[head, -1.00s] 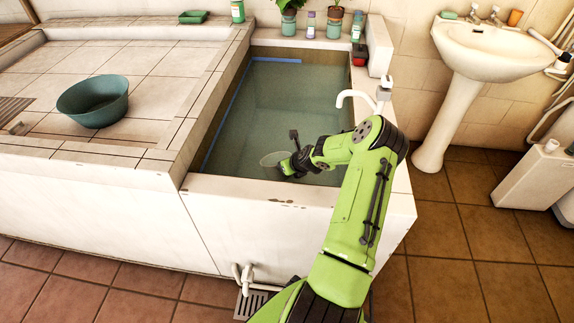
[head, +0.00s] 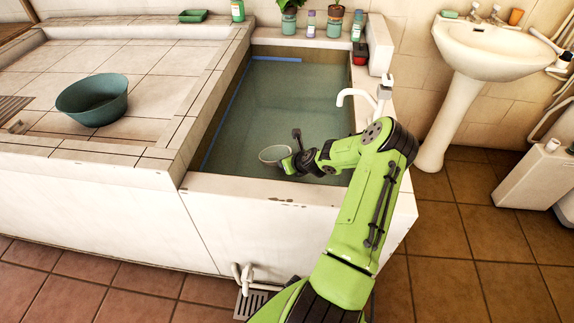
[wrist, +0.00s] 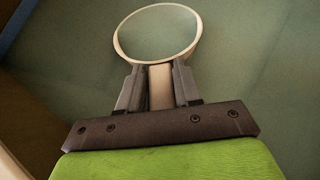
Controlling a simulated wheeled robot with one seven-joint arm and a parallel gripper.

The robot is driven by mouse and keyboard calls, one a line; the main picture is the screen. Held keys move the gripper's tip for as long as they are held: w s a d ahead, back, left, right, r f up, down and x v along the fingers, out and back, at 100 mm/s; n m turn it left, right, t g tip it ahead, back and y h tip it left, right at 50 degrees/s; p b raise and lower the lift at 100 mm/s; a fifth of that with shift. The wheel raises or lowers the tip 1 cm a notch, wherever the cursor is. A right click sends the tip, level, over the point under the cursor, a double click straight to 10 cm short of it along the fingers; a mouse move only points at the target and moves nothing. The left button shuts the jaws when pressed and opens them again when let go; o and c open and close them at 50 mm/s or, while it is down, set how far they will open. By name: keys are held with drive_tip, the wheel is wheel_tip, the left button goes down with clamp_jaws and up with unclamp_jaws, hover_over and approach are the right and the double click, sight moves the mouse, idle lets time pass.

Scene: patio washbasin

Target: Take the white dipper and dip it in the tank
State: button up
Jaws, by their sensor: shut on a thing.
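The white dipper (head: 274,155) is at the tip of my arm, over the near part of the water tank (head: 232,183). In the wrist view the dipper's round rim (wrist: 118,42) shows beyond the fingers, and its handle (wrist: 161,88) runs between them. My gripper (wrist: 158,84) is shut on that handle. In the head view my gripper (head: 288,163) lies inside the tank's opening, just behind its front wall. Greenish water fills the tank around the dipper. I cannot tell how much of the bowl is under water.
A white tap (head: 352,95) reaches over the tank's right side, close to my arm. A green basin (head: 93,101) sits on the tiled ledge at left. Potted plants and bottles (head: 310,24) line the back rim. A white washbasin (head: 492,50) stands at right.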

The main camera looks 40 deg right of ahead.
drive_tip(key=shift+r+t+b, duration=0.85)
drive_tip(key=shift+r+t, duration=0.1)
drive_tip(key=shift+t, duration=0.05)
wheel_tip(320, 180, up, 5)
drive_tip(key=p, duration=0.5)
drive_tip(key=shift+r+p, duration=0.1)
drive_tip(key=shift+p, duration=0.2)
drive_tip(key=shift+r+p, duration=0.3)
drive_tip(key=shift+r, duration=0.05)
wheel_tip(320, 180, up, 20)
drive_tip(key=t+p, duration=0.1)
drive_tip(key=p, duration=1.5)
drive_tip(key=shift+r+t+h, duration=0.15)
drive_tip(key=shift+t+h, duration=0.25)
